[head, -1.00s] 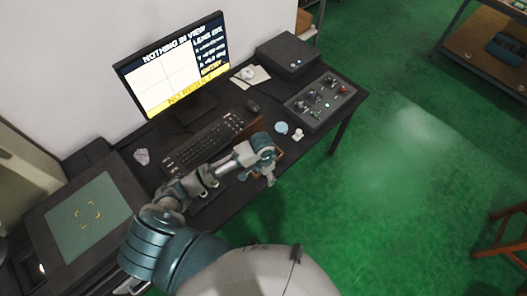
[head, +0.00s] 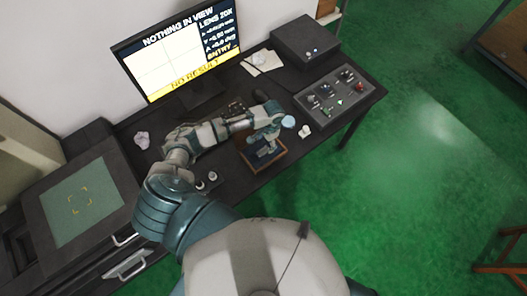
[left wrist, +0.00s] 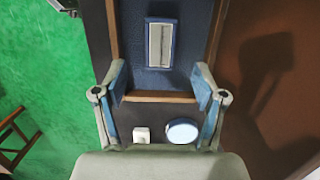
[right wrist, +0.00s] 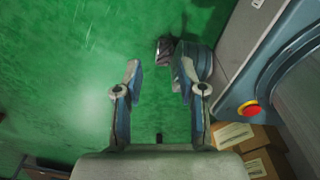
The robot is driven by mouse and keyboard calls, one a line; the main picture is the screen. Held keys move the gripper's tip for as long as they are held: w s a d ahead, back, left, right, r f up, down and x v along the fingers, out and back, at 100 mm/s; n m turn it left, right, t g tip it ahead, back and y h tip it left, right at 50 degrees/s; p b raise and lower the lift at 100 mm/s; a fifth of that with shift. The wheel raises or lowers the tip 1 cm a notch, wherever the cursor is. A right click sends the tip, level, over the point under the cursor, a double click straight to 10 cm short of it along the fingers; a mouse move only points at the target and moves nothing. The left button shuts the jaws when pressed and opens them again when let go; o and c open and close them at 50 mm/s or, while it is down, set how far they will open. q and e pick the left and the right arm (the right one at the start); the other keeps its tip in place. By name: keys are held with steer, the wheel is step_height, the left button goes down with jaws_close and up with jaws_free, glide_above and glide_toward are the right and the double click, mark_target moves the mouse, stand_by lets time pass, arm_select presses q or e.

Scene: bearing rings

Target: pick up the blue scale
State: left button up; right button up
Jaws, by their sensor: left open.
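The blue scale (left wrist: 161,45), a small blue-framed rectangle with a pale face, lies in a wood-rimmed tray (left wrist: 160,97) with dark blue lining. My left gripper (left wrist: 160,85) is open above the tray; its fingers are spread on either side of the tray's near edge, and the scale is beyond the tips, between their lines. In the head view the left gripper (head: 267,147) hangs over the tray (head: 280,160) and hides most of its inside. My right gripper (right wrist: 160,76) is open and empty over the green floor.
A round pale-blue disc (left wrist: 182,131) and a small white block (left wrist: 142,135) are on the desk beside the tray. A control box (head: 335,97), monitor (head: 178,55) and dark box (head: 305,38) stand around. A green mat (head: 80,205) is at left.

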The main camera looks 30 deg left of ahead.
mark_target(263, 151)
arm_select(q)
steer(key=shift+s+f, duration=0.2)
steer(key=shift+f, duration=0.35)
steer(key=f, duration=0.4)
steer(key=shift+s+a+f, duration=0.25)
steer(key=shift+f, duration=0.15)
arm_select(e)
steer(key=shift+w+d, duration=0.15)
steer(key=shift+w, duration=0.2)
arm_select(q)
steer(key=c, duration=1.3)
arm_select(e)
steer(key=shift+w, duration=0.35)
